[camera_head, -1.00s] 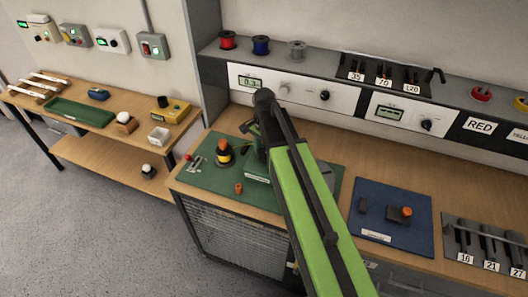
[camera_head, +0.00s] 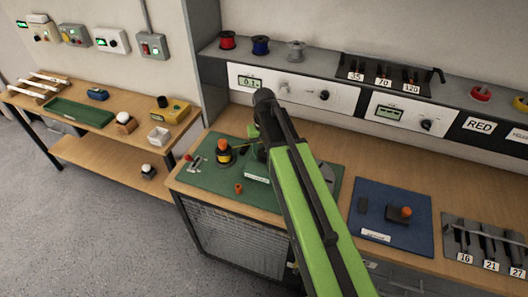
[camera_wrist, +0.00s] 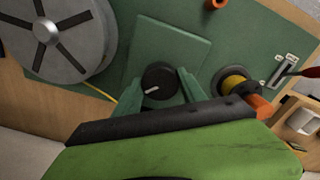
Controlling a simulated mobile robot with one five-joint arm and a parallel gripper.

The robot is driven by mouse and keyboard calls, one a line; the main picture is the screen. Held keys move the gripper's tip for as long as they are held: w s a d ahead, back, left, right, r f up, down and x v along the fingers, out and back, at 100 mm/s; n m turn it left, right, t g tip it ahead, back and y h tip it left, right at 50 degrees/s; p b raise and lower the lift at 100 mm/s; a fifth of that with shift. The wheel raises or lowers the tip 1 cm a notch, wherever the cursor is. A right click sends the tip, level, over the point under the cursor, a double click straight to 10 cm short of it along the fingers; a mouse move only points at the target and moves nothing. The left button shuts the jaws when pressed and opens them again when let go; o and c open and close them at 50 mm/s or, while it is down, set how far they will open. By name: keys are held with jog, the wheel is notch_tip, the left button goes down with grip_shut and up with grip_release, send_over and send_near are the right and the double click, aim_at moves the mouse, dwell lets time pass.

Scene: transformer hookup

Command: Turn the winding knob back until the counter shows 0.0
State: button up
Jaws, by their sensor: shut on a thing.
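The black winding knob (camera_wrist: 158,76) with a white pointer mark sits on a green block in the wrist view. My gripper (camera_wrist: 160,84) has its two green fingers on either side of the knob, shut on it. In the head view my own arm hides the knob and most of the winder. The counter display (camera_head: 249,83) on the white back panel seems to read 0.1, in small digits. A large grey reel (camera_wrist: 62,38) stands beside the knob, and a yellow wire runs near it.
A spool of yellow wire (camera_wrist: 235,82) stands on the green mat (camera_head: 205,180), with an orange piece (camera_head: 239,188) nearby. A blue mat (camera_head: 412,232) with small parts lies to the right. Bare wood lies between the mats and the back panel.

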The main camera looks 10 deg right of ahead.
aim_at(264, 152)
jog(key=n, duration=0.4)
jog(key=shift+n, duration=0.4)
dwell(0.4)
jog(key=o, duration=1.4)
jog(key=shift+c, duration=0.2)
jog(key=shift+r, duration=0.1)
notch_tip(264, 152, up, 17)
jog(key=p, duration=1.7)
